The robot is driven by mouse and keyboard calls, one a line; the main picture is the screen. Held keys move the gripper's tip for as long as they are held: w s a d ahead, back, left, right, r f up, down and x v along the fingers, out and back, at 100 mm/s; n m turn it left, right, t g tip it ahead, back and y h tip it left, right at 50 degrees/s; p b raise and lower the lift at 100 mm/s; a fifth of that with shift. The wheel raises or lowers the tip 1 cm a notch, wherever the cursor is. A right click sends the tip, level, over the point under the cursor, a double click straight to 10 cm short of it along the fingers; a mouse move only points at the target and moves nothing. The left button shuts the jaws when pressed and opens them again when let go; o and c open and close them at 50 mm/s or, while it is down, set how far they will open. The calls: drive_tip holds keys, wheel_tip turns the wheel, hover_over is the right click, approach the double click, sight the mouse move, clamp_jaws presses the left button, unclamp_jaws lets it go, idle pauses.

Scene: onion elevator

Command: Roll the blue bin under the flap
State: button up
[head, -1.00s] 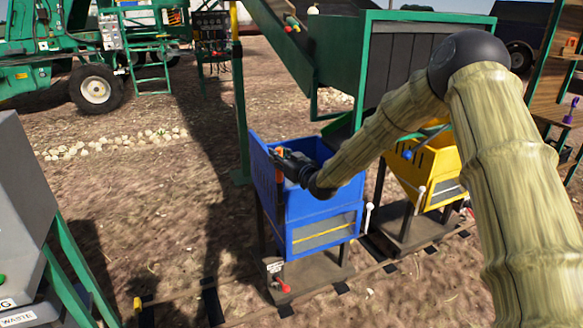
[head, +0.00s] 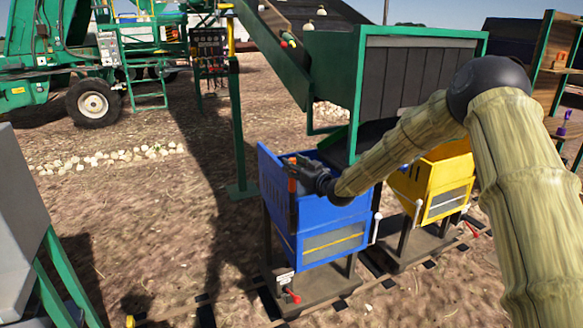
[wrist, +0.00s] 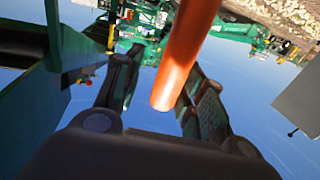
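The blue bin (head: 325,222) stands upright on a dark wheeled cart on the rails, just left of the green hopper (head: 418,85) and its dark flap (head: 375,132). An orange upright handle (head: 292,184) is at the bin's near left edge. My gripper (head: 297,164) is at this handle. In the wrist view the orange handle (wrist: 185,50) lies between my fingers, close to the right finger, with a gap to the left one. The fingers look spread; contact is unclear.
A yellow bin (head: 446,186) stands on its cart (head: 420,248) right of the blue bin, close by. A green post (head: 238,120) rises behind the blue bin. A grey machine (head: 20,220) is at the left edge. The ground between is clear.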

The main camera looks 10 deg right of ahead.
drive_tip(key=v, duration=1.2)
drive_tip(key=shift+a+f, duration=0.1)
drive_tip(key=s+a+f+m+g+h+p, duration=0.15)
drive_tip(key=s+f+g, duration=0.25)
drive_tip(key=s+f, duration=0.9)
drive_tip(key=s+a+f+m+g+h+p, duration=0.1)
drive_tip(key=s+a+f+m+g+h, duration=0.15)
drive_tip(key=s+f, duration=1.05)
drive_tip(key=s+d+f+g+h, duration=0.1)
drive_tip(key=s+f+g, duration=0.2)
drive_tip(key=s, duration=0.8)
drive_tip(key=s+d+f+m+g+h+p, duration=0.1)
drive_tip(key=s+f+g, duration=0.2)
drive_tip(key=s+f, duration=0.3)
drive_tip(key=s+d+f+g+h, duration=0.1)
drive_tip(key=s+f, duration=0.4)
drive_tip(key=s, duration=1.1)
drive_tip(key=shift+s+d+f+m+g+h+p, duration=0.35)
drive_tip(key=shift+g+h, duration=0.25)
drive_tip(key=shift+g, duration=0.65)
drive_tip(key=shift+w+a, duration=0.1)
